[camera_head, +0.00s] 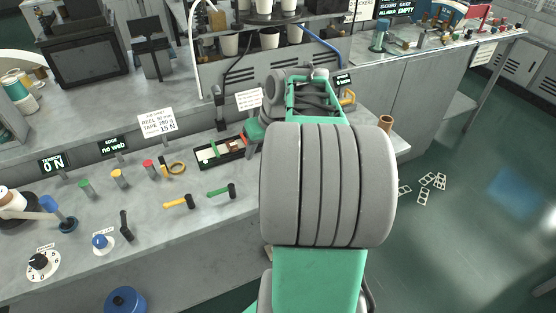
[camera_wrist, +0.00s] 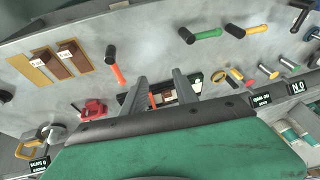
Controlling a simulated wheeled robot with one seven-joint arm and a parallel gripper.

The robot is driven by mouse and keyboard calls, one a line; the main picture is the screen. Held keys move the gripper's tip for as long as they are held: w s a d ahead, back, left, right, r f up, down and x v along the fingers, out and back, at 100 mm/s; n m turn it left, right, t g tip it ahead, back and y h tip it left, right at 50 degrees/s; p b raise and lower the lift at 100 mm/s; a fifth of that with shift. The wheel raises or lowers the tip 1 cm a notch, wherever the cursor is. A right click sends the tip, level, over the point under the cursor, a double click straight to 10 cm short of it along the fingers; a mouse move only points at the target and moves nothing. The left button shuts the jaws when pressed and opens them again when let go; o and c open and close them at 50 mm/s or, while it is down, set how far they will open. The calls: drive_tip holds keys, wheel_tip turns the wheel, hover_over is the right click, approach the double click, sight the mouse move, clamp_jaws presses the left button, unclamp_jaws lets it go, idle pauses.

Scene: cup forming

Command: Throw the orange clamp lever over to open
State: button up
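My gripper (camera_wrist: 160,77) shows in the wrist view with its two grey fingers apart and nothing held between them. In the head view my own arm hides the fingers. An amber-orange curved piece (camera_wrist: 46,139), which may be the clamp lever, is at the lower left of the wrist view, beside a small display. It is well to the left of my fingers and apart from them. In the head view an amber piece (camera_head: 349,98) shows behind my arm, partly hidden. I cannot tell its position clearly.
A red device (camera_wrist: 92,110) lies left of my fingers. An orange-handled tool (camera_wrist: 117,74) with a black head lies beyond them, with green (camera_wrist: 207,34) and yellow (camera_wrist: 258,30) ones farther right. A dark parts tray (camera_head: 207,161) stands on the grey bench, whose front left is partly clear.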

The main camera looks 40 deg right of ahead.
drive_tip(key=s+d+f+m, duration=0.1)
drive_tip(key=s+d+f, duration=0.2)
drive_tip(key=d, duration=0.7)
drive_tip(key=shift+t, duration=0.3)
drive_tip(key=x, duration=0.7)
drive_tip(key=shift+w+a, duration=0.25)
drive_tip(key=shift+w, duration=0.15)
clamp_jaws()
drive_tip(key=shift+r, duration=0.1)
